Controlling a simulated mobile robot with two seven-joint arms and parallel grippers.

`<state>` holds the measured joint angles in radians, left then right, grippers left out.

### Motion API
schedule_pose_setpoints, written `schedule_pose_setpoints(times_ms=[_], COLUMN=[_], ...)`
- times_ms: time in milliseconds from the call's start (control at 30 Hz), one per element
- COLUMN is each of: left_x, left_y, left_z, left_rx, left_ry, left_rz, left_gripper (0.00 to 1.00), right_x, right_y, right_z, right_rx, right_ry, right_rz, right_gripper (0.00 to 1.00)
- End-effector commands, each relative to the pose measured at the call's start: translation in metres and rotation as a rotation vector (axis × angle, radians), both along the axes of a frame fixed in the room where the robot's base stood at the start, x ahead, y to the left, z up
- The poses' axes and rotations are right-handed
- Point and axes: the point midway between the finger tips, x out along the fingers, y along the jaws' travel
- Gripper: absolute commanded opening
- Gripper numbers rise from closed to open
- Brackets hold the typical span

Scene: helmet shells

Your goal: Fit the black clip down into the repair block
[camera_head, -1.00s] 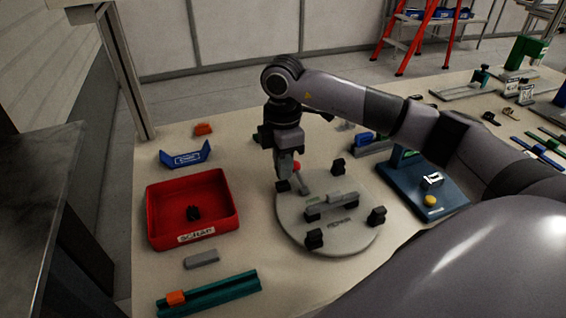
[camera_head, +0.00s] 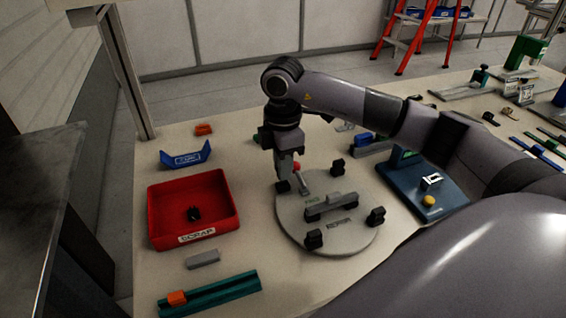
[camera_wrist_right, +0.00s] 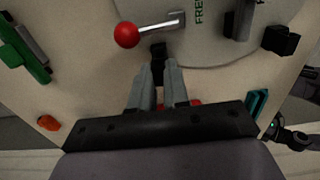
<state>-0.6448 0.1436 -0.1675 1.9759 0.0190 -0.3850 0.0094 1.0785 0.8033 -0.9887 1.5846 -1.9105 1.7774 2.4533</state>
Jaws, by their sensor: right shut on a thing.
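My right gripper (camera_wrist_right: 160,66) points down at the left edge of a round grey disc (camera_head: 290,222). Its fingers are shut on a small black clip (camera_wrist_right: 158,49), which also shows at the fingertips in the head view (camera_head: 283,187). The clip is at the disc's rim; I cannot tell whether it touches the disc. A long dark block (camera_head: 330,209) with a grey bar on top sits mid-disc, by the REPAIR label, and looks like the repair block. Other black pieces (camera_head: 338,165) stand around the disc. My left gripper does not show in the head view.
A lever with a red knob (camera_wrist_right: 127,35) stands close beside the gripper. A red scrap tray (camera_head: 160,240) holding a black piece lies left of the disc. A grey bar (camera_head: 203,259) and teal rail (camera_head: 225,291) lie in front. A blue fixture (camera_head: 420,190) stands right.

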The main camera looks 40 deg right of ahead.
Motion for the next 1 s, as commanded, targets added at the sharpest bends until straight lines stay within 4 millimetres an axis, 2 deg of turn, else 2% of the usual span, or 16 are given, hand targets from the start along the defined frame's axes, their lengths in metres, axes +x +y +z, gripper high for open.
schedule_pose_setpoints(times_ms=[1000], left_x=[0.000], left_y=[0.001], left_z=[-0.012], left_rx=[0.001], left_ry=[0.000], left_rz=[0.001], left_gripper=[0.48], right_x=[0.000], right_y=[0.000], right_z=[-0.020], right_rx=[0.000], right_ry=[0.001], right_rz=[0.000], right_gripper=[0.00])
